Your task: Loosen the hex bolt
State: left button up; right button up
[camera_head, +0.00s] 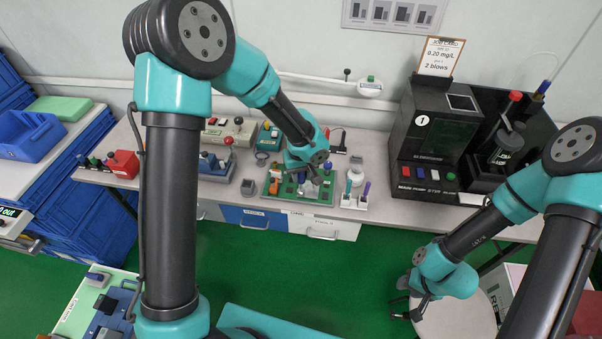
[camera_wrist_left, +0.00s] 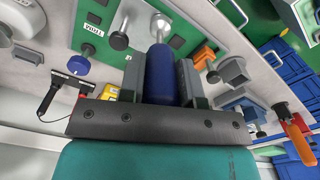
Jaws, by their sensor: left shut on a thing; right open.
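My left gripper (camera_head: 314,180) is over the green board (camera_head: 297,209) on the bench. In the left wrist view its two grey fingers (camera_wrist_left: 160,82) are shut on a blue cylindrical handle (camera_wrist_left: 160,72). A pale metal end (camera_wrist_left: 160,24) shows beyond the handle, close to the green board (camera_wrist_left: 205,20); I cannot tell whether it touches anything. Dark round knobs stand on the board beside it, one being a black knob (camera_wrist_left: 118,41). I cannot single out the hex bolt. My right gripper (camera_head: 418,308) is open and empty, low by a round stool.
An orange-handled piece (camera_wrist_left: 203,55) is on the board beside the fingers. A white holder (camera_head: 353,201) with upright handles stands right of the board. A red box (camera_head: 123,163) is at the bench's left, and a black machine (camera_head: 428,140) at its right. The round stool (camera_head: 458,318) stands below.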

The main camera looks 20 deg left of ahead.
pick_arm(q)
jog(key=shift+n, duration=0.8)
jog(key=n, duration=0.5)
jog(key=shift+n, duration=0.5)
jog(key=n, duration=0.6)
jog(key=shift+s, duration=0.1)
jog(key=shift+r, duration=1.85)
